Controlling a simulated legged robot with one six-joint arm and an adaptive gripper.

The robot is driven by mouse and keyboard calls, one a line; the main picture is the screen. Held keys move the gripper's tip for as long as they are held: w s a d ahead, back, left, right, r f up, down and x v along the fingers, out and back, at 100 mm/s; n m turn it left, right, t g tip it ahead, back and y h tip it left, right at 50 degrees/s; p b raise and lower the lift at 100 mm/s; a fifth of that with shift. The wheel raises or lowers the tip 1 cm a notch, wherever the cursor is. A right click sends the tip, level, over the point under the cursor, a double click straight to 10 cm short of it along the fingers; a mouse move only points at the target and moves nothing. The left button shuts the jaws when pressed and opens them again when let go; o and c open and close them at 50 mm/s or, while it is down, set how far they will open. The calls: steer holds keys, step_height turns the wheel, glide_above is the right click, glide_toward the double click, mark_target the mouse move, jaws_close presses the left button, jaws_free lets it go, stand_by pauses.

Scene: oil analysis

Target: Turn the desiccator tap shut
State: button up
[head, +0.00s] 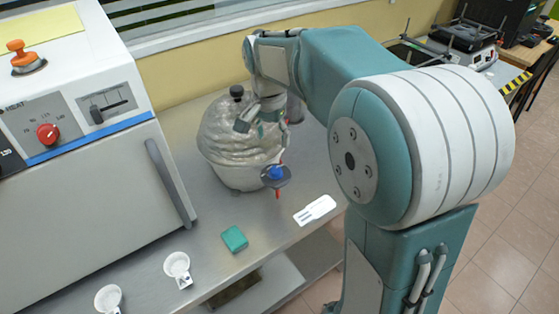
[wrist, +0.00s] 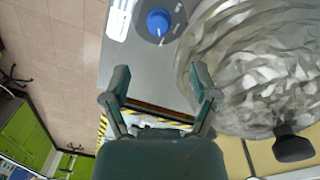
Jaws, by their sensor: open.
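The desiccator (head: 225,165), a rounded vessel with a crinkled silvery-clear dome and a black top knob (head: 237,92), stands on the metal bench. It fills the right of the wrist view (wrist: 255,65). Its tap has a blue knob (head: 277,172) at the vessel's front right on a dark plate, with red parts beside it. In the wrist view the blue knob (wrist: 158,22) shows a pale pointer mark and lies beyond my fingertips. My gripper (head: 264,128) is open and empty, in front of the dome and above the tap. Its spread fingers (wrist: 160,72) are apart from the knob.
A large oven-like unit (head: 80,190) with a handle stands at the left. The bench edge is just right of the tap.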

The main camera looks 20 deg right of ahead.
glide_above(275, 169)
steer(key=a, duration=0.1)
steer(key=f, duration=0.4)
steer(key=shift+a+f, duration=0.2)
steer(key=shift+f, duration=0.15)
steer(key=f, duration=0.1)
steer(key=d+f, duration=0.1)
steer(key=f, duration=0.1)
steer(key=d+f, duration=0.1)
steer(key=shift+d+f, duration=0.15)
steer(key=shift+f, duration=0.45)
steer(key=shift+a+f, duration=0.1)
steer(key=shift+a, duration=0.65)
steer(key=c, duration=0.4)
steer(key=shift+d, duration=0.15)
steer(key=c, duration=0.5)
steer(key=shift+s+d, duration=0.1)
steer(key=shift+d, duration=0.2)
jaws_close()
steer(key=shift+a, duration=0.15)
